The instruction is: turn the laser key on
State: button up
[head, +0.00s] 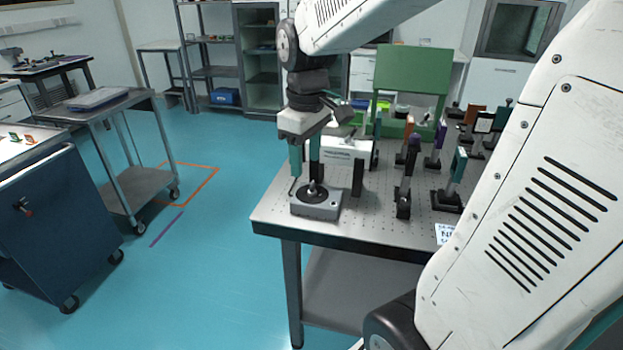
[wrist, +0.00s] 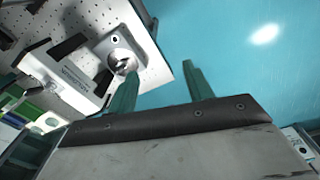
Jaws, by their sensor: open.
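A grey box with a round black dial and a small metal key (head: 314,188) on top sits at the near left corner of the optical table (head: 385,227). The key shows in the wrist view (wrist: 124,64) as a shiny metal piece on the box. My gripper (head: 304,172) is over the box, its two green fingers pointing down, open. In the wrist view my gripper (wrist: 158,85) has its fingers apart with blue floor between them; the key lies just left of the left finger, not between the fingers. I cannot tell the exact height of the fingertips above the key.
A white labelled laser box (head: 346,152) stands just behind the key box, with a dark post beside it. Several optic mounts (head: 448,195) crowd the table to the right. A green panel (head: 411,80) stands behind. A blue cart (head: 62,215) and open floor lie left.

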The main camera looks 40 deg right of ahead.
aim_at(312, 182)
jog(key=w+d+f+n, duration=0.1)
jog(key=w+d+f, duration=0.1)
jog(key=w+d, duration=0.1)
jog(key=w+d+f+n, duration=0.1)
jog(key=w+d+f, duration=0.2)
jog(key=w, duration=0.1)
jog(key=w+d+f+n, duration=0.1)
jog(key=w+d+f, duration=0.2)
jog(key=shift+w+d+f+g, duration=0.1)
jog(key=shift+w+d+g, duration=0.2)
jog(key=shift+d, duration=0.1)
notch_tip(312, 182, down, 8)
jog(key=shift+r, duration=0.2)
jog(key=c, duration=1)
